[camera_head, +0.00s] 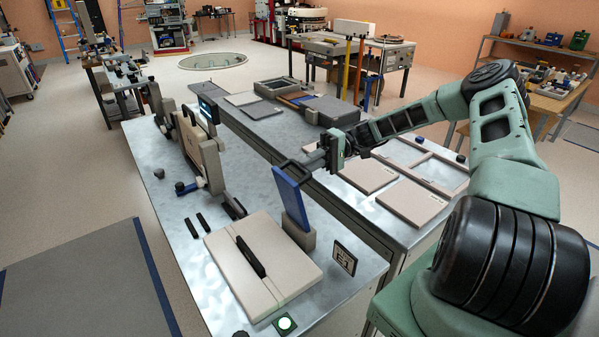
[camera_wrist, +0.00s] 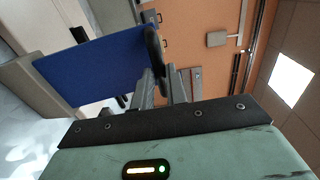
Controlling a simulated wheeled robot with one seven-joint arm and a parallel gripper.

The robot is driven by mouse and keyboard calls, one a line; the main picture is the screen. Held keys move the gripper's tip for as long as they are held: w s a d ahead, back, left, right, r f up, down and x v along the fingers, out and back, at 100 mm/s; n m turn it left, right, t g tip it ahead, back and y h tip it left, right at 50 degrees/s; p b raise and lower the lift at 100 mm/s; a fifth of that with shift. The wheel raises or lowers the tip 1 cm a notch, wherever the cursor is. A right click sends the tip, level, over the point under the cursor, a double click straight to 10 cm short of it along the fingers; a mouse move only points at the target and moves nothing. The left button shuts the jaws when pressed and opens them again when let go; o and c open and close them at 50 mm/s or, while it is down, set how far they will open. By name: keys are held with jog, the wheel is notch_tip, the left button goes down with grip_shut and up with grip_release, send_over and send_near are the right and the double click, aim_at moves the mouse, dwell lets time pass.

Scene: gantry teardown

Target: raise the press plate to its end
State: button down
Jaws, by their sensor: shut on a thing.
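A blue plate (camera_head: 291,198) with a black loop handle (camera_head: 284,171) on its upper end stands steeply, slightly tilted, above a grey block (camera_head: 299,236) on the near bench. It looks like the press plate. My gripper (camera_head: 311,161) reaches in from the right and is shut on the black handle. In the wrist view the blue plate (camera_wrist: 95,65) spreads to the left, and the fingers (camera_wrist: 158,78) meet the handle (camera_wrist: 155,52) at its edge. The grip contact itself is partly hidden.
A beige panel (camera_head: 230,270) with a black bar lies left of the block. An upright beige fixture (camera_head: 205,155) stands farther back. A marker tile (camera_head: 344,258) is at the bench's right edge. Flat panels (camera_head: 410,200) lie on the right bench, beneath my arm.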

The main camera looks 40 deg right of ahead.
jog(key=shift+d+f, duration=0.3)
jog(key=shift+d, duration=0.35)
jog(key=shift+f, duration=0.15)
jog(key=c, duration=1.4)
grip_release()
jog(key=shift+d, duration=0.1)
jog(key=d+r+b, duration=0.1)
jog(key=d+b, duration=0.5)
jog(key=d, duration=1.1)
jog(key=shift+r, duration=0.4)
jog(key=shift+d, duration=0.15)
